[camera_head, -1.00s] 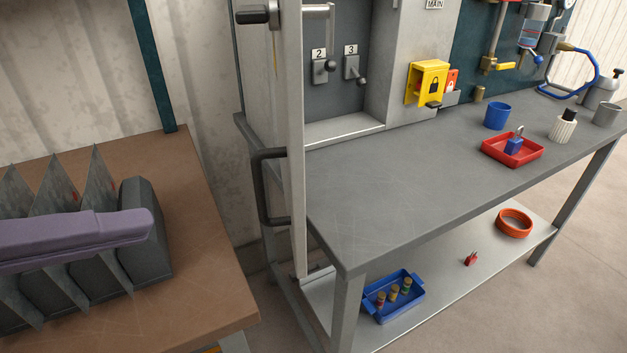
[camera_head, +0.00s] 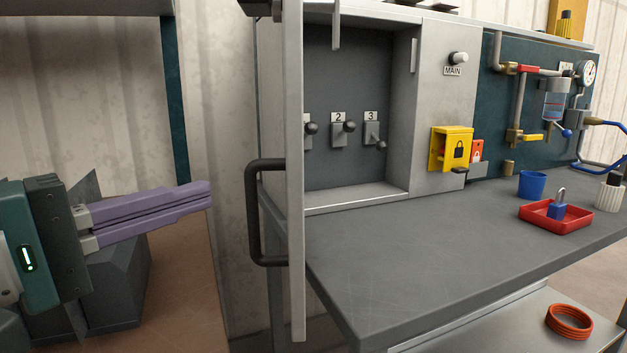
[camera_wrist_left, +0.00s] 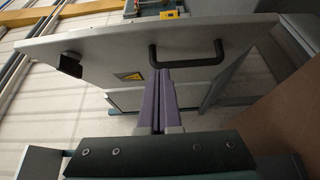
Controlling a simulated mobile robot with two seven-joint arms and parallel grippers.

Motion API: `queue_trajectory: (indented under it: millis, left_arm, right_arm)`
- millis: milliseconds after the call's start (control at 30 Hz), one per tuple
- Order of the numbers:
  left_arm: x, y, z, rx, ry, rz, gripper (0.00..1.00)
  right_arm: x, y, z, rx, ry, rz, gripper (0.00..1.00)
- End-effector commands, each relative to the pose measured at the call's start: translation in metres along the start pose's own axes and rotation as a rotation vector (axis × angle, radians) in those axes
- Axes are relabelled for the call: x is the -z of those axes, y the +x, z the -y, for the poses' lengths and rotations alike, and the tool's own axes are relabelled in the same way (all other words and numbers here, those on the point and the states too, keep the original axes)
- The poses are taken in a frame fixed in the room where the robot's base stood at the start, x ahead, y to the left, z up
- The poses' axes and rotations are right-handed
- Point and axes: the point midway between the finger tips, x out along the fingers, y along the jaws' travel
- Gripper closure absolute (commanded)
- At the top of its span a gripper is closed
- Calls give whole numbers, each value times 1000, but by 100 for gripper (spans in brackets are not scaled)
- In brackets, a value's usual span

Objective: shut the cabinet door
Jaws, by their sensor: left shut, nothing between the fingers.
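The cabinet door (camera_head: 296,190) stands open, seen nearly edge-on in the head view, with its dark bar handle (camera_head: 251,212) on its left face. The cabinet's inside (camera_head: 350,85) with numbered switches shows to the right of it. My left gripper (camera_head: 209,194) has purple fingers, is shut and empty, and points at the door from the left, a short gap from the handle. In the left wrist view the door's outer face (camera_wrist_left: 108,48) fills the upper part, with a yellow warning label. The handle (camera_wrist_left: 188,60) is just beyond the fingertips (camera_wrist_left: 160,72). My right gripper is out of view.
An orange ring (camera_head: 569,321) lies on the shelf below.

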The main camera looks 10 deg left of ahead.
Motion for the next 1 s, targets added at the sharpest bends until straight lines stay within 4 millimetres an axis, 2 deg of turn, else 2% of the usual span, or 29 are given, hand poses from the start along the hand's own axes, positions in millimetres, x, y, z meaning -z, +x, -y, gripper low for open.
queue_trajectory:
  millis: [33,133,333,500,1000]
  left_arm:
    - [-1,12,-4,-4,-1,2,100]
    - [-1,32,-2,-3,-3,2,100]
    - [-21,52,-1,1,-3,1,100]
    - [-28,59,1,3,0,0,100]
    - [-31,61,1,2,0,-4,100]
  right_arm:
    - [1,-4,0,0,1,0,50]
    - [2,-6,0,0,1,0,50]
    - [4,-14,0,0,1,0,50]
    - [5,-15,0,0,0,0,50]
    - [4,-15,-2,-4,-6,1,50]
